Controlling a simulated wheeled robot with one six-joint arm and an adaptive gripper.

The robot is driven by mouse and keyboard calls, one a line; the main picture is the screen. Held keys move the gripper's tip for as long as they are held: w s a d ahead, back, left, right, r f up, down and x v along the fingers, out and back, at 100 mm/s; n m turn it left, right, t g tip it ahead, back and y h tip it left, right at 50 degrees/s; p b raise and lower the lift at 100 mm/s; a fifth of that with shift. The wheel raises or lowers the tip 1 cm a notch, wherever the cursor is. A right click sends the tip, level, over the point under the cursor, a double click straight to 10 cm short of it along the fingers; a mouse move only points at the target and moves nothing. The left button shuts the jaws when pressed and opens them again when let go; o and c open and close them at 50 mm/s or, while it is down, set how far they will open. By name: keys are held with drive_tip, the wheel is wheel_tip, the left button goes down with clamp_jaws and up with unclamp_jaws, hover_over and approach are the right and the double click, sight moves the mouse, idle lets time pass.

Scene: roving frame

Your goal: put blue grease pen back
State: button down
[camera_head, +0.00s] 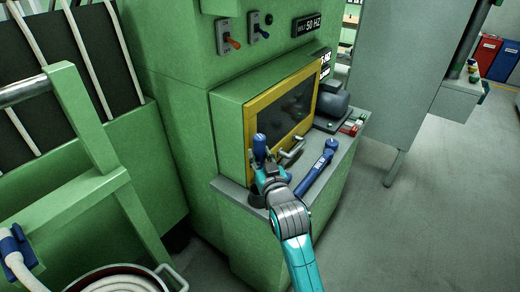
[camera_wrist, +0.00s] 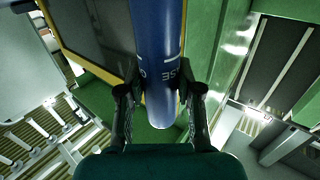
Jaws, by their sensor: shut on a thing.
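The blue grease pen (camera_head: 259,146) stands roughly upright in my gripper (camera_head: 265,170), in front of the yellow-framed window of the green machine. In the wrist view the pen (camera_wrist: 158,45) is a blue cylinder with white lettering, and the two dark fingers of my gripper (camera_wrist: 160,92) close on it from both sides. A dark round holder (camera_head: 256,194) sits on the grey ledge below the gripper. My gripper partly hides it, and I cannot tell whether the pen touches anything there.
A blue long-handled tool (camera_head: 317,168) lies on the grey ledge (camera_head: 338,160) to the right. A dark motor-like unit (camera_head: 332,104) and small red and green items (camera_head: 351,127) are behind it. The yellow-framed window (camera_head: 285,112) rises close behind the gripper. Open floor (camera_head: 430,200) lies right.

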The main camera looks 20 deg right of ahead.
drive_tip(key=shift+f, duration=3.7)
drive_tip(key=c, duration=0.7)
unclamp_jaws()
drive_tip(key=s, duration=1.2)
drive_tip(key=shift+a, duration=0.15)
